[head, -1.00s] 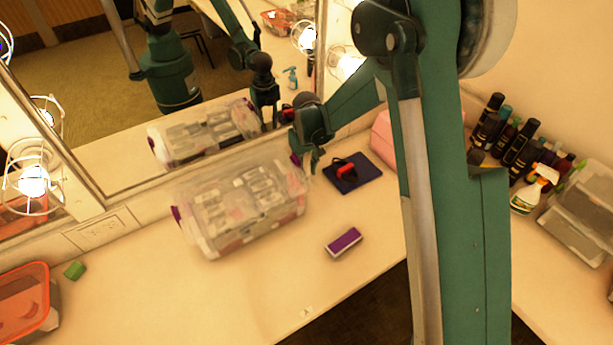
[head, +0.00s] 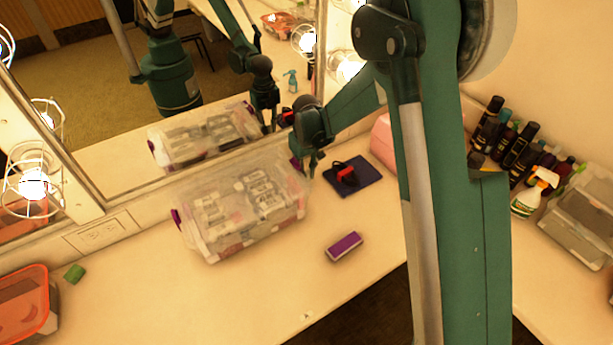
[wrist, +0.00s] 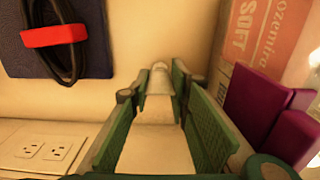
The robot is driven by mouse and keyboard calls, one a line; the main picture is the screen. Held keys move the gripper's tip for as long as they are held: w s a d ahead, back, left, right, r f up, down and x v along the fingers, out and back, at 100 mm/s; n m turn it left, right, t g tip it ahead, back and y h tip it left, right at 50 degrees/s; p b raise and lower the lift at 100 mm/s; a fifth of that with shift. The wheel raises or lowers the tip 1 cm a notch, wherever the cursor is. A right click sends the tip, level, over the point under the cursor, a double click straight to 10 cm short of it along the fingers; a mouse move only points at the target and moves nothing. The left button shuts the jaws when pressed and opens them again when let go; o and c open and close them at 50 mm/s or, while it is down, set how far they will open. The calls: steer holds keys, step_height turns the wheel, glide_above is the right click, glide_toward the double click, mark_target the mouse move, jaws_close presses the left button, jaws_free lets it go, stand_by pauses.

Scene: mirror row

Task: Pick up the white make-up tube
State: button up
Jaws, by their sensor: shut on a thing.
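The white make-up tube (wrist: 156,112) lies between my gripper's two green finger pads in the wrist view. My gripper (wrist: 159,86) is shut on it, with a pad along each side. In the head view my gripper (head: 311,166) is beside the right end of the clear plastic box, near the mirror wall. The tube cannot be made out there. Whether the tube touches the counter I cannot tell.
The clear box (head: 240,215) with purple latches stands close left of my gripper; a latch (wrist: 272,112) shows right of the fingers. A dark blue pad (head: 368,180) with a red-and-black item lies to the right. A purple-and-white block (head: 344,246) lies in front.

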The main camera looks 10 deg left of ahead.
step_height(320, 180, up, 18)
steer(key=p, duration=0.1)
steer(key=shift+p, duration=0.4)
stand_by(0.8)
